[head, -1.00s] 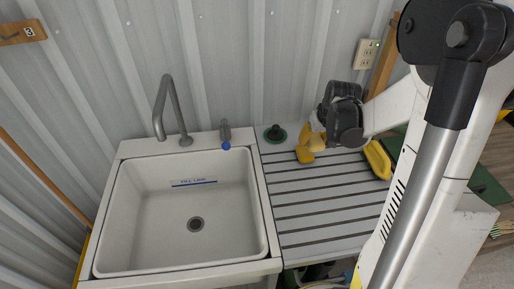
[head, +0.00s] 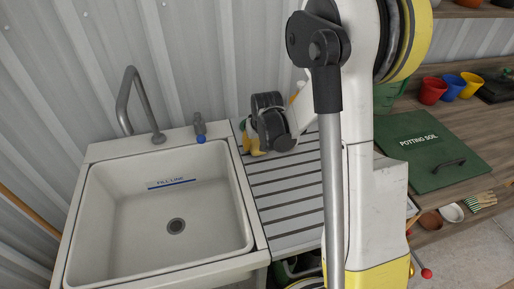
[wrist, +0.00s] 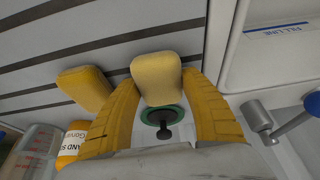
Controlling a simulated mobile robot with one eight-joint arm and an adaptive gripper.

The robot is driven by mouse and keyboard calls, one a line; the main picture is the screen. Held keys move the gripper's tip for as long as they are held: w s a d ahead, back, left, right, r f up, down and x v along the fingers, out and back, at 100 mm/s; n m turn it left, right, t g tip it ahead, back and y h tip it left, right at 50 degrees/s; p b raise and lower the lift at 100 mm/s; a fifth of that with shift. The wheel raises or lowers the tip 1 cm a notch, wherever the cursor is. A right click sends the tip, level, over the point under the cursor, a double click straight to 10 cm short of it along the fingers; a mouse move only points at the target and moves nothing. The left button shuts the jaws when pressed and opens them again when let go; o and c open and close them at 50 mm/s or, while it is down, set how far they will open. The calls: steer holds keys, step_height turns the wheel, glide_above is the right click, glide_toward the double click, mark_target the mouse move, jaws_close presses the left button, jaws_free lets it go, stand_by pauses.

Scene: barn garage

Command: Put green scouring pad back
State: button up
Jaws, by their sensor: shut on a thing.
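My gripper (wrist: 158,92) has two yellow fingers closed on a pale yellow sponge-like block (wrist: 157,75). It holds the block by its sides; no green face of it shows. In the head view my gripper (head: 251,146) is at the back left of the grooved drainboard (head: 285,200), beside the sink and partly hidden by its own wrist. A green disc with a black knob (wrist: 162,118) sits beyond the block, between the fingers in the wrist view. A second yellow block (wrist: 84,88) lies left of the fingers. I cannot tell whether the held block touches the board.
The sink (head: 160,215) is left of the drainboard, with a tall tap (head: 130,105) and a blue-tipped valve (head: 200,132) behind it.

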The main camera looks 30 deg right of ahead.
steer(key=shift+f, duration=0.1)
steer(key=shift+f, duration=0.15)
steer(key=o, duration=1.2)
